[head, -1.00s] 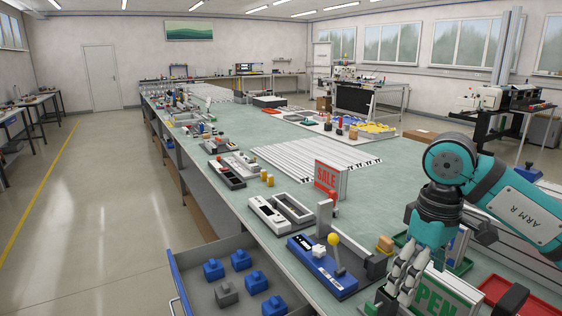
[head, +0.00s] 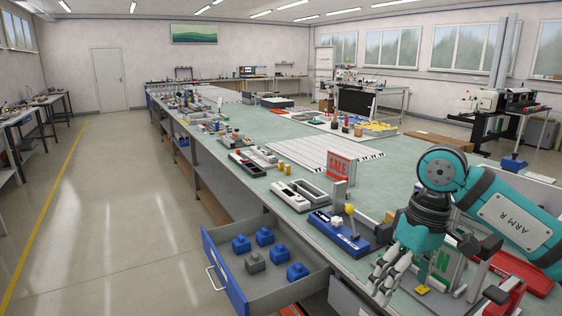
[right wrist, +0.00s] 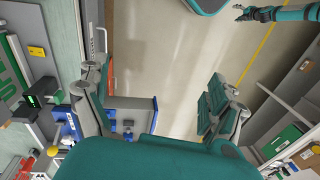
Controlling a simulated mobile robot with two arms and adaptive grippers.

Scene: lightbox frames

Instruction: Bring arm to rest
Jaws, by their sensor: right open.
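My right arm (head: 510,213) comes in from the right in the head view, bent at a teal elbow. My right gripper (head: 380,287) hangs fingers down by the bench's near edge, in front of the green sign (head: 443,262). It is open and empty. In the right wrist view its two fingers (right wrist: 152,88) are wide apart, with floor and the drawer showing between them. My left gripper (right wrist: 243,14) shows small at the top right of the right wrist view; whether it is open cannot be told. It is outside the head view.
An open drawer (head: 227,280) with blue blocks and one grey block juts out from the long bench (head: 410,172). A blue fixture (head: 340,236), a red SALE sign (head: 338,167) and a red tray (head: 520,270) are on the bench. The floor (head: 110,220) at left is clear.

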